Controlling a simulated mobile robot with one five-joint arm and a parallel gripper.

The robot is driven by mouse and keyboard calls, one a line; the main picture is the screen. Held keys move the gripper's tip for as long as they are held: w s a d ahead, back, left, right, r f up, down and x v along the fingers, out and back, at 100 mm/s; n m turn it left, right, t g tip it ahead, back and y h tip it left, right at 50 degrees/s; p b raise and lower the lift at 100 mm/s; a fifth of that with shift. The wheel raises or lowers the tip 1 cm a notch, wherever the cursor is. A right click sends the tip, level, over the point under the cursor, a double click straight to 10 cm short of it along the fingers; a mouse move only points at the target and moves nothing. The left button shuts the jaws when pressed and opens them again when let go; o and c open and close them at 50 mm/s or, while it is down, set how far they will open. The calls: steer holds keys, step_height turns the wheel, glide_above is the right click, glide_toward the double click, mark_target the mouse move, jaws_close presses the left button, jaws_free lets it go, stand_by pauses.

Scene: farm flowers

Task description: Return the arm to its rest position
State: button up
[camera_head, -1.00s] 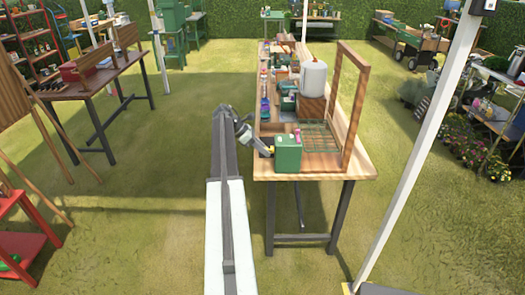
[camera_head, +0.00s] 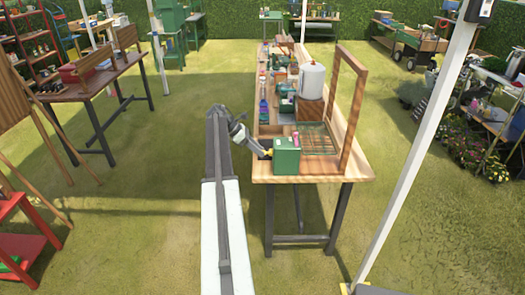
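My arm (camera_head: 217,155) reaches forward along the left side of the long wooden workbench (camera_head: 335,168). Its end bends right over the bench's near left corner. My gripper (camera_head: 264,152) is beside the left side of a green box (camera_head: 287,155), very close to it. I cannot tell whether they touch. A small yellow patch shows at the gripper's tip. The fingers are too small to tell whether they are open or shut, or whether they hold anything.
An upright wooden frame (camera_head: 351,112) stands on the bench's right side. A white container (camera_head: 312,80) and small items stand farther back. A white post (camera_head: 412,150) rises at right. Another table (camera_head: 92,85) stands at left. Grass (camera_head: 150,225) between is clear.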

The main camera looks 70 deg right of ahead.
steer(key=p+v, duration=0.2)
steer(key=v, duration=0.3)
steer(key=shift+p, duration=0.3)
